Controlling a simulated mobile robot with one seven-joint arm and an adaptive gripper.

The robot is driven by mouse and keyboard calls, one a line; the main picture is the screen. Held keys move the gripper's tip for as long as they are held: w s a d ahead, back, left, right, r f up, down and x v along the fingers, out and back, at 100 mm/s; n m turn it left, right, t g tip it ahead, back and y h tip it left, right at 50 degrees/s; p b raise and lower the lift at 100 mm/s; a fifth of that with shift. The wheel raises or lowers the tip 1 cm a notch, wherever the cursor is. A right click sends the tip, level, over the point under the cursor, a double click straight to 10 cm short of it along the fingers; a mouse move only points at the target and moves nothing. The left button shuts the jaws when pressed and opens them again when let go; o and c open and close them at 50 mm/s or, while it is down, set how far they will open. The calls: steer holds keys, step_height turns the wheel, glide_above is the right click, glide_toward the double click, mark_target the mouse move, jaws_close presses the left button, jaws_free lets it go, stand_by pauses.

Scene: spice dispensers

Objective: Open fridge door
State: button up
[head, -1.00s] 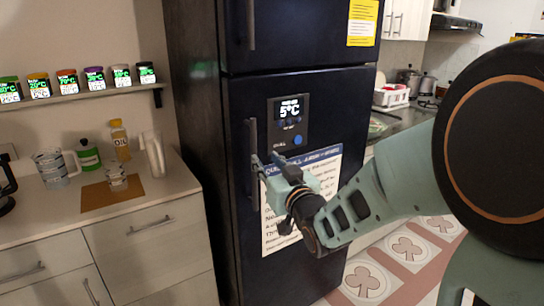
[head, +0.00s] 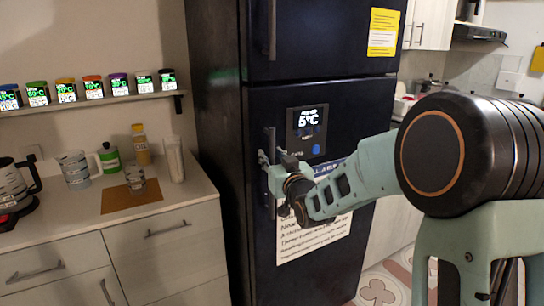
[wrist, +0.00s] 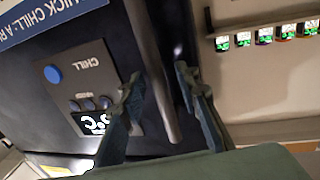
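The dark blue fridge (head: 350,105) stands in the middle of the head view, with its lower door shut. That door has a long vertical handle (head: 271,140) along its left edge. My gripper (head: 268,162) is at this handle. In the wrist view the handle (wrist: 155,75) runs between the two fingers of my gripper (wrist: 158,78). The fingers are apart, one on each side of the bar, and I cannot tell whether either touches it. The door's control panel (head: 308,123) reads about 5°C and also shows in the wrist view (wrist: 88,95).
A counter (head: 185,200) with a kettle, mugs, bottles and a brown board stands left of the fridge. A shelf (head: 110,98) holds several spice dispensers above it. The upper fridge door (head: 320,40) is shut. More counter and cabinets are on the right.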

jaws_close()
steer(key=shift+s+d, duration=0.15)
steer(key=shift+d, duration=0.05)
stand_by(0.5)
